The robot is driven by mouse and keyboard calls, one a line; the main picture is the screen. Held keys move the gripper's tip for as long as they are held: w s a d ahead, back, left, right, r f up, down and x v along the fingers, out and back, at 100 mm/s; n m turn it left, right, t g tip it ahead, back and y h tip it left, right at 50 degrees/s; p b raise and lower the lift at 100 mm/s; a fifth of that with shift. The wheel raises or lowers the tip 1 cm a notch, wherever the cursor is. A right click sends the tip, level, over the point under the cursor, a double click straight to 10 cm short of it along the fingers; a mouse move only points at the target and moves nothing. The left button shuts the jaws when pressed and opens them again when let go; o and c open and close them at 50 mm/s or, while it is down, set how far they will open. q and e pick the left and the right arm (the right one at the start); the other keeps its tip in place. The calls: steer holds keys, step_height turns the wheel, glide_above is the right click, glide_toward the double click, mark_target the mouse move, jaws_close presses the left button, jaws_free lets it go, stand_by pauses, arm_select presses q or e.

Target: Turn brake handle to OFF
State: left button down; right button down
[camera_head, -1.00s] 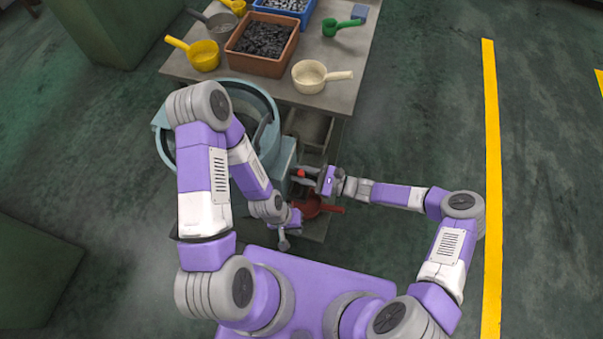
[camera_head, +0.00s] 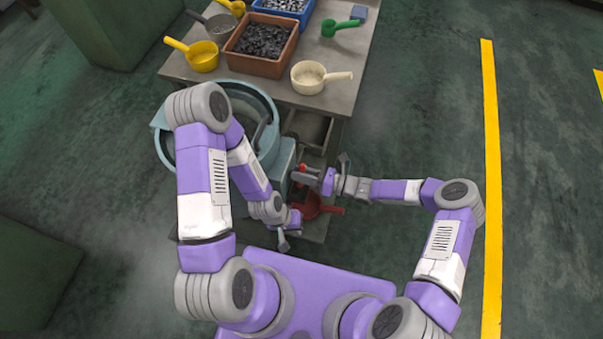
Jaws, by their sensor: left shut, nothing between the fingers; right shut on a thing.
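The brake handle (camera_head: 303,168) shows as a small red part at the right side of the light-blue heading machine (camera_head: 283,160). My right gripper (camera_head: 305,175) reaches in from the right and is shut on the handle; its fingers hide much of it. The handle's ON/OFF marking cannot be read at this size. My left gripper (camera_head: 283,245) hangs low in front of the machine, pointing down, shut and empty, apart from the handle.
Floor on the right is clear.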

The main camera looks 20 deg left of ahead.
steer(key=shift+m, duration=0.4)
steer(key=c, duration=1)
jaws_free()
steer(key=shift+o, duration=0.2)
steer(key=shift+d, duration=0.15)
steer(key=d, duration=0.7)
steer(key=shift+s+d+p, duration=0.15)
steer(key=shift+p, duration=0.25)
steer(key=shift+f, duration=0.1)
